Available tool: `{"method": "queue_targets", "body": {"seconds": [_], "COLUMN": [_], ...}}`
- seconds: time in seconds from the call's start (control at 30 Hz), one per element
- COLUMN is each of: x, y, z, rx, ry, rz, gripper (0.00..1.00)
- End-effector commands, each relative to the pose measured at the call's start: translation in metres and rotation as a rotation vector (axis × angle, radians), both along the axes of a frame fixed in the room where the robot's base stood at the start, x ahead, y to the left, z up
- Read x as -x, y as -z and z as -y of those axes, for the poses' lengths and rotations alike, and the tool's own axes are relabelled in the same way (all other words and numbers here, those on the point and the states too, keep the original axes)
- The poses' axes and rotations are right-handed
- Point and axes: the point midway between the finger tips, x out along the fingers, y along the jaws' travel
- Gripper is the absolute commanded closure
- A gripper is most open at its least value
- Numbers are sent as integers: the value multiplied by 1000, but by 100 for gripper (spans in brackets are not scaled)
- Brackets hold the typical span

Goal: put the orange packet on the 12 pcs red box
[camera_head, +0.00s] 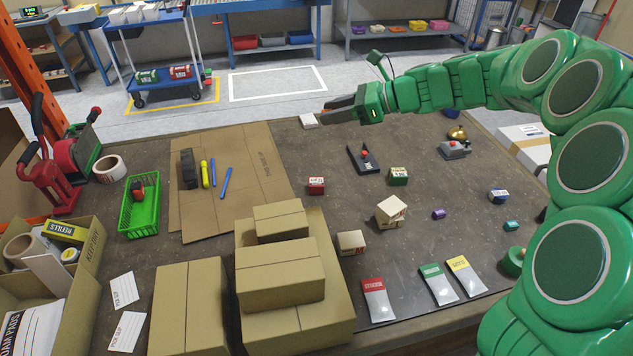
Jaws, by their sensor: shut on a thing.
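My gripper (335,112) is at the far edge of the table, its dark fingers shut on a small flat thing. A pale white end (308,120) shows past the fingertips with a hint of reddish orange beside them; this fits the orange packet, but the fingers hide most of it. No other orange packet shows. A small red box (316,186) with a white label stands on the table, nearer the camera than my gripper and apart from it. Its label is too small to read. Its top is clear.
Red (377,298), green (438,284) and yellow (465,276) packets lie at the front. A green-and-white box (398,176), a cardboard box (391,212) and a black device (363,159) stand right of the red box. Stacked cartons (280,270) rise in front. A flat cardboard sheet (262,170) lies left.

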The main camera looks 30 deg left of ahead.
Motion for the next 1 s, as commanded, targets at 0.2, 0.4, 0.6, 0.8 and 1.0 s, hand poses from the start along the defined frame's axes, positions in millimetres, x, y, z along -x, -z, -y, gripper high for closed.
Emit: {"method": "queue_targets", "body": {"seconds": [0.2, 0.4, 0.6, 0.8, 1.0], "x": [8, 8, 8, 7, 8], "y": [13, 46, 90, 140, 172], "z": [1, 1, 0, 0, 1], "rx": [0, 0, 1, 1, 0], "ry": [-48, -46, -47, -44, -45], "rz": [-4, -5, -8, -4, -4], "gripper": [88, 88, 88, 88, 88]}}
